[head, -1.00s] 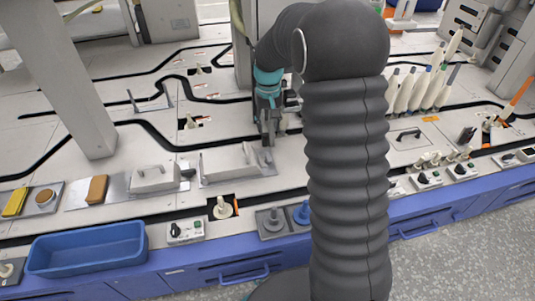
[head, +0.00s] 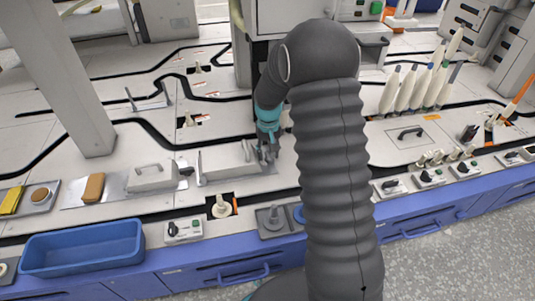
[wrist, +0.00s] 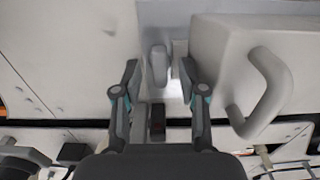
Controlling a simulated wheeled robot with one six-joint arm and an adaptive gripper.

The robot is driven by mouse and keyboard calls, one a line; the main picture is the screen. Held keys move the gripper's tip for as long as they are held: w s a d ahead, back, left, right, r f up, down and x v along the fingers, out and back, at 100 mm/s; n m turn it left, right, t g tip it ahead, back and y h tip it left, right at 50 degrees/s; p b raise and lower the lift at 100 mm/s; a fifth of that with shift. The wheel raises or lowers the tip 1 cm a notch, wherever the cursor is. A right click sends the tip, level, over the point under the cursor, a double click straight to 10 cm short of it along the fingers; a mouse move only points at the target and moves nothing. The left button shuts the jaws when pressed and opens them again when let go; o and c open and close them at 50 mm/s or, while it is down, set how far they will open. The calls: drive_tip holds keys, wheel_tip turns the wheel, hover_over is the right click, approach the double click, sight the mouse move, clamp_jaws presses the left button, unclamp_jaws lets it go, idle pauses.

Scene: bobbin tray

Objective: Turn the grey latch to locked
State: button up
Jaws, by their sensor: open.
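The grey latch (wrist: 158,65) is a small upright rounded lever beside the grey box in the wrist view. My gripper (wrist: 159,72) is open, with one finger on each side of the latch. Gaps show between the fingers and the lever; I cannot tell whether the fingers reach down around it. The light grey box (wrist: 215,45) with a curved handle (wrist: 275,95) stands close to the right finger. In the head view, my gripper (head: 268,150) is at the right end of the box (head: 228,163), and it largely hides the latch there.
A blue bin (head: 82,270) stands at the front left. A switch box (head: 184,230) and a bobbin on a peg (head: 221,206) lie along the front edge. Several white bobbins (head: 415,90) stand at the right. My arm covers the middle of the head view.

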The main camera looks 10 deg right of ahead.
drive_tip(key=shift+f, duration=0.2)
clamp_jaws()
drive_tip(key=shift+a, duration=0.1)
